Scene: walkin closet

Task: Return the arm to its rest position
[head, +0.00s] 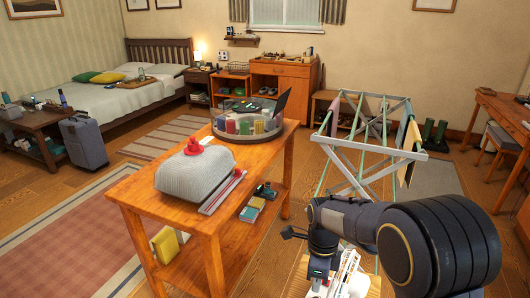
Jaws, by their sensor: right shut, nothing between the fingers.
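My right arm comes in from the lower right. My left gripper is out of view.
The table bears a grey rounded case (193,175) with a red object (203,146) on top, and a round tray (218,134) of coloured cups. A folding drying rack (350,146) stands beyond my arm.

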